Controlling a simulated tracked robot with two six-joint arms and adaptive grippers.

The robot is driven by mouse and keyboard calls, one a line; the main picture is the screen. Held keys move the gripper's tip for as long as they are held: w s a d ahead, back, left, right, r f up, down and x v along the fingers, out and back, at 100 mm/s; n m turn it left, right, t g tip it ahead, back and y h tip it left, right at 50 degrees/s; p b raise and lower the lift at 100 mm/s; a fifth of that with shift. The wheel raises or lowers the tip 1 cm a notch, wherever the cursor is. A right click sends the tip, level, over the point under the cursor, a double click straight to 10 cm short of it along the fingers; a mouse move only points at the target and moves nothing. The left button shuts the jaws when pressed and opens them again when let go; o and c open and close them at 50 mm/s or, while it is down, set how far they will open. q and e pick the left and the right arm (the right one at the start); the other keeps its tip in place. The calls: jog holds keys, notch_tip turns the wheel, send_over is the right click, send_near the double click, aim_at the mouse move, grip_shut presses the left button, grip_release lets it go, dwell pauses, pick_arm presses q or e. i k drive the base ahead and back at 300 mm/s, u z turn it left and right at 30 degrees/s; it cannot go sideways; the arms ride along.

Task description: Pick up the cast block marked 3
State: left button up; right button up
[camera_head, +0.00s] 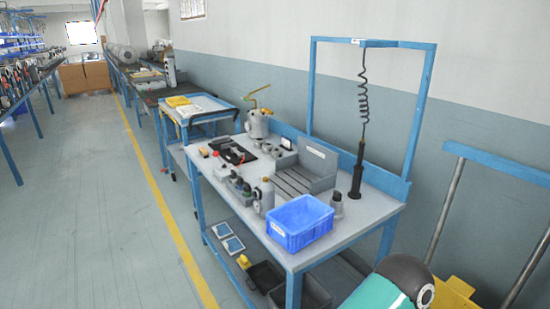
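The blue-framed bench (350,227) stands at the centre right with a grey top. No block with a readable 3 shows; any mark is too small to tell. Several small grey and dark parts (240,185) stand in a row near the bench's front left edge, and one of them could be a cast block. Neither of my grippers is in view.
A black tool (357,175) hangs on a coiled cord. A teal-and-dark rounded object (385,288) is at bottom right. The left floor is clear.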

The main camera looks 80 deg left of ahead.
aim_at(277, 153)
jog(key=k, duration=0.85)
jog(key=z, duration=1.25)
jog(key=i, duration=0.15)
jog(key=z, duration=2.35)
jog(key=k, duration=1)
jog(key=u, duration=5.7)
